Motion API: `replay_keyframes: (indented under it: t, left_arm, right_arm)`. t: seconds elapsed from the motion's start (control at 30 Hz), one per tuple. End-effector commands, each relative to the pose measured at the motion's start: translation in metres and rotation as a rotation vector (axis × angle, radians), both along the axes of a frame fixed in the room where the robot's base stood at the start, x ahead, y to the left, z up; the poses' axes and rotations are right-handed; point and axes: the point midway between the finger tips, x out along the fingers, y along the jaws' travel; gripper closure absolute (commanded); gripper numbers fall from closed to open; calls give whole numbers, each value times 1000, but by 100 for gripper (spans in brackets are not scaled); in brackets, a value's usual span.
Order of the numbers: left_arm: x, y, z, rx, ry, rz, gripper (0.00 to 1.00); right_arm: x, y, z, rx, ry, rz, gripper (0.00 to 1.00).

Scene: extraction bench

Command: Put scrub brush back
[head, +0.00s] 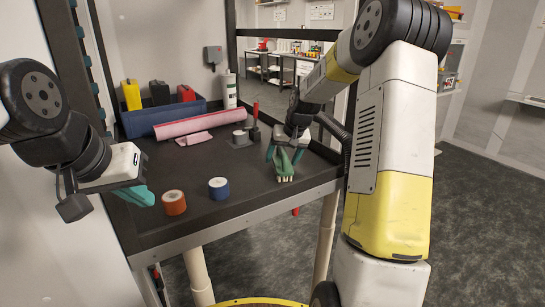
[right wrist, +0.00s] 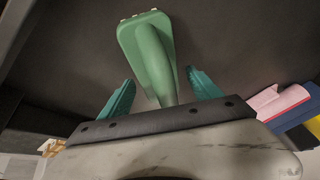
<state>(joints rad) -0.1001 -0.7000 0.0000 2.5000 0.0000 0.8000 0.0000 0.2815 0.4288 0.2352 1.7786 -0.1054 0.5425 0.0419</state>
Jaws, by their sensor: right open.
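The green scrub brush (head: 287,163) is on the dark bench top near its right front edge, its pale bristles facing down. In the right wrist view the brush (right wrist: 148,55) shows its green block, with the handle running back between the fingers. My right gripper (head: 284,154) is open, its two teal fingers on either side of the handle with gaps visible in the right wrist view (right wrist: 160,86). My left gripper (head: 147,196) is at the bench's left edge, seen from the side; its finger gap is hidden. It appears to hold nothing.
An orange tape roll (head: 174,203) and a blue tape roll (head: 219,188) stand at the front left. Behind are a blue bin (head: 150,122) with bottles, a pink roll (head: 190,124), a pink cloth (head: 194,138), a white bottle (head: 229,91) and a red-handled tool (head: 256,112).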

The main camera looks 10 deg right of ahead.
Motion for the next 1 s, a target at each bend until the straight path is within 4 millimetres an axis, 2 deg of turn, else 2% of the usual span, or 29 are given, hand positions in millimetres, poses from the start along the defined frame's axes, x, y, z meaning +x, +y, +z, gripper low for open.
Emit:
replay_keyframes:
  t: [0.17, 0.6, 0.83, 0.93, 1.0]
  left_arm:
    - [0, 0, 0, 0, 0, 0, 100]
    - [0, 0, 0, 0, 0, 0, 100]
    - [0, 0, 0, 0, 0, 0, 100]
    - [0, 0, 0, 0, 0, 0, 100]
    - [0, 0, 0, 0, 0, 0, 100]
  right_arm:
    - [-4, -3, 16, -1, -4, -1, 27]
    - [-39, -16, 95, -1, -4, -2, 27]
    - [-52, -16, 115, -5, -5, 3, 27]
    - [-74, -7, 129, -23, -15, 16, 27]
    - [-100, 3, 142, -39, -29, 29, 27]
